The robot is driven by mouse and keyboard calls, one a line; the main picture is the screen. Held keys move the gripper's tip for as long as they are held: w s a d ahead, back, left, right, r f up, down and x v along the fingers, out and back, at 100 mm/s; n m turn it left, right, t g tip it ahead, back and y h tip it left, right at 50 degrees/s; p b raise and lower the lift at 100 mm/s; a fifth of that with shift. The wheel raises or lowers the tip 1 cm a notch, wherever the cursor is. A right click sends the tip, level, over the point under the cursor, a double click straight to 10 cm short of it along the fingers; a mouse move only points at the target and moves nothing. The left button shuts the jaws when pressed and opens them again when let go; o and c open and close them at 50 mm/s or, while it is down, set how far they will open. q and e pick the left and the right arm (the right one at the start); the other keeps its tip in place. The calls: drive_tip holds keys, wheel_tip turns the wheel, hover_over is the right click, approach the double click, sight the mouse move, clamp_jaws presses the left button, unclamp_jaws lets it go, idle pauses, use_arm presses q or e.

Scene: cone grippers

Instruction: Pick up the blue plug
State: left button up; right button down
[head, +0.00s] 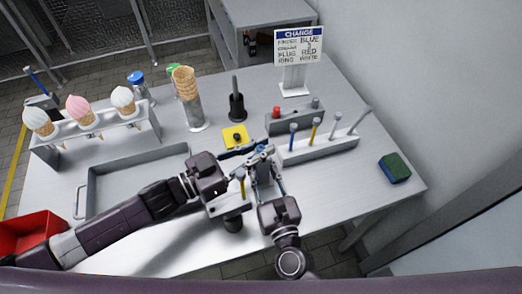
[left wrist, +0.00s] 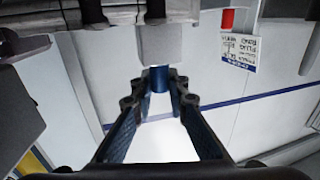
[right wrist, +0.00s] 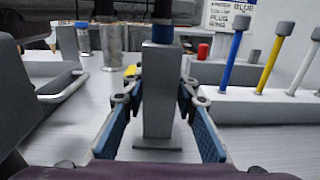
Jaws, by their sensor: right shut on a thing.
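The blue plug (left wrist: 159,78) shows in the left wrist view as a short blue cylinder on the end of a grey block (left wrist: 159,46). In the right wrist view it is the blue piece (right wrist: 162,35) on top of the upright grey block (right wrist: 158,95). My right gripper (right wrist: 161,92) is shut on this grey block, one finger on each side. My left gripper (left wrist: 160,82) has its fingertips on both sides of the blue plug. I cannot tell whether they touch it. In the head view both grippers meet near the table's middle and hide most of the plug.
A peg rack (head: 318,148) with blue, yellow and pale pegs stands close to the right. Behind are a grey box (head: 296,119), a black post (head: 237,106), a cone stack (head: 186,85) and a sign (head: 298,46). A tray (head: 88,180) lies left; a green-blue block (head: 394,168) lies right.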

sight(261, 147)
use_arm(q)
drive_tip(key=shift+c, duration=0.8)
wheel_tip(261, 147, up, 10)
use_arm(e)
drive_tip(key=c, duration=1.5)
unclamp_jaws()
drive_tip(key=shift+o, duration=0.2)
